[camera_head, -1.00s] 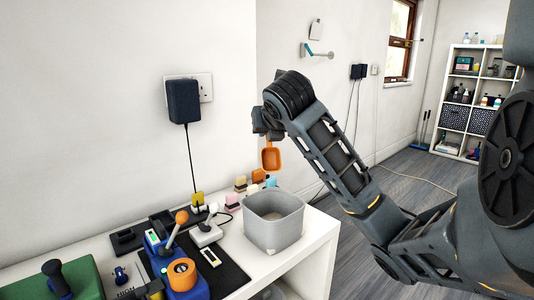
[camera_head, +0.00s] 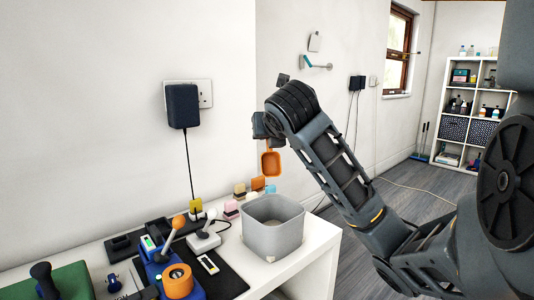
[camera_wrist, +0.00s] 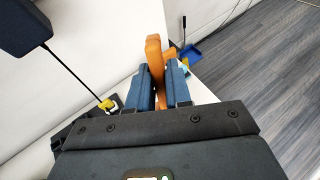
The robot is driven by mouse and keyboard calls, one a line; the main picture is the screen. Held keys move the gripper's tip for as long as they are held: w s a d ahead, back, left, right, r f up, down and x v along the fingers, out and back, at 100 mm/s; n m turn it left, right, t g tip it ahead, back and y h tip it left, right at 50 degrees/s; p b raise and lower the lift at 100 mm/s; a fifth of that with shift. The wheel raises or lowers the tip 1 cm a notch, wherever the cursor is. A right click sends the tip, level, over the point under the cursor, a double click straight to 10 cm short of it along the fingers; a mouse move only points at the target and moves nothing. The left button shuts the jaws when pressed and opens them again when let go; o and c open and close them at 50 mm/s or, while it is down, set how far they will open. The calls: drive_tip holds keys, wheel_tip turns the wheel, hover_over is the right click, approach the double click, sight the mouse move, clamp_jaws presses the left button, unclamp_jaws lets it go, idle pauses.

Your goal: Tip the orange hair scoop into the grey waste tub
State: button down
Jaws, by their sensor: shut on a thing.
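The orange hair scoop (camera_head: 271,163) hangs in the air above the table, over the back edge of the grey waste tub and apart from it. My gripper (camera_wrist: 163,90) is shut on the scoop's orange handle (camera_wrist: 154,55), as the wrist view shows. In the head view my gripper is mostly hidden by my wrist. The grey waste tub (camera_head: 273,235) stands upright on the white table near its right end. The tub's inner floor shows partly in the head view; the tub cannot be made out in the wrist view.
Small coloured blocks (camera_head: 240,191) stand behind the tub. A white joystick (camera_head: 204,242), a blue device with an orange ring (camera_head: 177,282) and a dark mat (camera_head: 224,276) lie left of it. A black adapter (camera_head: 182,106) hangs on the wall with its cord down to the table.

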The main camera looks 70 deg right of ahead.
drive_tip(key=shift+a+f+b, duration=0.1)
drive_tip(key=shift+b, duration=0.3)
drive_tip(key=shift+s+a+h+b, duration=0.2)
drive_tip(key=shift+a+h+b, duration=0.15)
drive_tip(key=shift+b, duration=0.6)
drive_tip(key=shift+s+a+t+h+b, duration=0.15)
drive_tip(key=shift+a+t+h+b, duration=0.25)
drive_tip(key=shift+b, duration=0.45)
drive_tip(key=shift+r, duration=0.2)
drive_tip(key=shift+d, duration=0.1)
idle(2.3)
drive_tip(key=shift+d+r+y+p, duration=0.25)
drive_tip(key=shift+d+r+p, duration=0.1)
drive_tip(key=shift+p, duration=0.7)
drive_tip(key=shift+w+d+f+g+y+p, duration=0.1)
drive_tip(key=shift+w+d+g+y+p, duration=0.15)
drive_tip(key=shift+p, duration=0.3)
drive_tip(key=d+y+p, duration=0.1)
drive_tip(key=p, duration=0.1)
drive_tip(key=w+d+f+g+y+p, duration=0.1)
drive_tip(key=p, duration=0.2)
drive_tip(key=shift+w, duration=0.1)
drive_tip(key=shift+w+d+f+g+y, duration=0.1)
drive_tip(key=shift+d+f+g+y, duration=0.1)
drive_tip(key=shift+f+g+y, duration=0.2)
